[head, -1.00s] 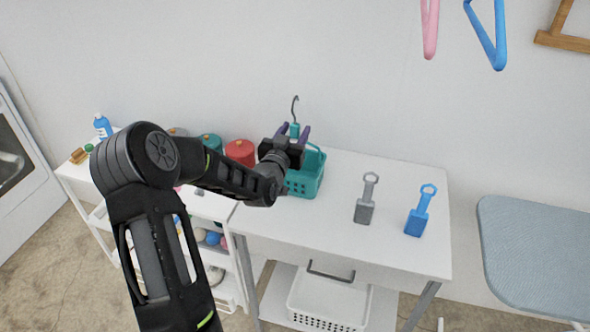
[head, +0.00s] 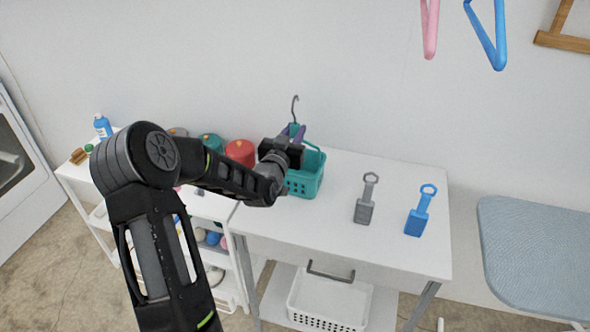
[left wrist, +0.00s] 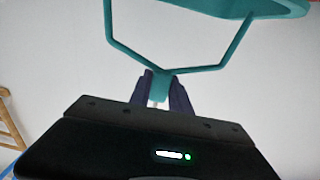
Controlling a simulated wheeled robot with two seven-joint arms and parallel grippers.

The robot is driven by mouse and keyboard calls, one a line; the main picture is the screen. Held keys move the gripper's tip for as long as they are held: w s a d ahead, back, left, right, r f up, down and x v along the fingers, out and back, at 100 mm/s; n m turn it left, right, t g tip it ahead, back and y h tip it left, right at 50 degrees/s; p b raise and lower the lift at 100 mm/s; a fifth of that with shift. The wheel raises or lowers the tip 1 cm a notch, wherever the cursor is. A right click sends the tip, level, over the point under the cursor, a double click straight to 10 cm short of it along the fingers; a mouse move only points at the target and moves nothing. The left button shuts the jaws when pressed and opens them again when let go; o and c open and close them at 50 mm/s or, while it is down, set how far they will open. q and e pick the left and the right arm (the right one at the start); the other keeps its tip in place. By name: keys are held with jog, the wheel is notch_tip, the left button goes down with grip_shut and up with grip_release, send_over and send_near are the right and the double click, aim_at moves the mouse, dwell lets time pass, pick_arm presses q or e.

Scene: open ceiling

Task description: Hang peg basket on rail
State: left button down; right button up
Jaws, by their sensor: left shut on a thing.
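The teal peg basket (head: 303,182) stands on the white table near its left end, with a grey hook (head: 295,108) rising above it. My left gripper (head: 294,133) is at the top of the basket, its purple fingers shut on the basket's handle just below the hook. In the left wrist view the fingers (left wrist: 165,92) close on the bottom of the teal handle frame (left wrist: 160,70). Part of the basket is hidden behind my gripper and forearm in the head view. The rail does not show; my right gripper is not in view.
A grey tool (head: 367,198) and a blue tool (head: 420,211) stand on the white table (head: 330,225). Red (head: 240,152) and teal canisters are left of the basket. Pink (head: 430,28) and blue hangers (head: 490,38) hang above. An ironing board (head: 540,250) is at right.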

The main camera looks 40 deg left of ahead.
aim_at(293, 102)
pick_arm(q)
jog(key=shift+r, duration=0.15)
notch_tip(293, 102, up, 10)
jog(key=shift+f+b, duration=0.1)
jog(key=shift+b, duration=0.65)
dwell(0.3)
